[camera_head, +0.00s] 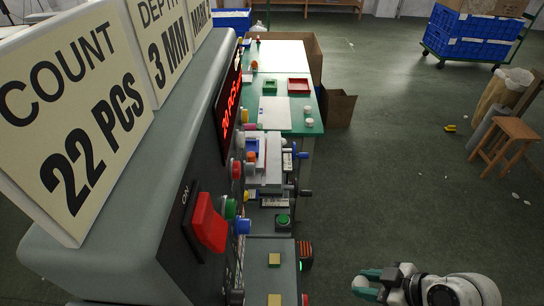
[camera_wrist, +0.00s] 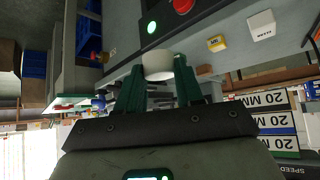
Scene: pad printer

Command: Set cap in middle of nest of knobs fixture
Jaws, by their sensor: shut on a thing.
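My gripper (camera_head: 362,284) is at the lower right of the head view, over open floor and to the right of the machine. In the wrist view its two teal fingers (camera_wrist: 158,84) are closed on a round white cap (camera_wrist: 158,66), which shows at their tips. The cap is hard to make out in the head view. A dark fixture with a green knob (camera_head: 283,220) sits on the machine's side, left of my gripper and apart from it. I cannot tell whether this is the knobs fixture; no nest shows clearly.
The grey machine (camera_head: 130,190) with a red switch (camera_head: 209,222) and signs fills the left. Beyond it stands a green-edged table (camera_head: 270,128) with a red tray (camera_head: 298,86). A wooden stool (camera_head: 515,130) and blue crates (camera_head: 470,35) stand right. The floor between is mostly clear.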

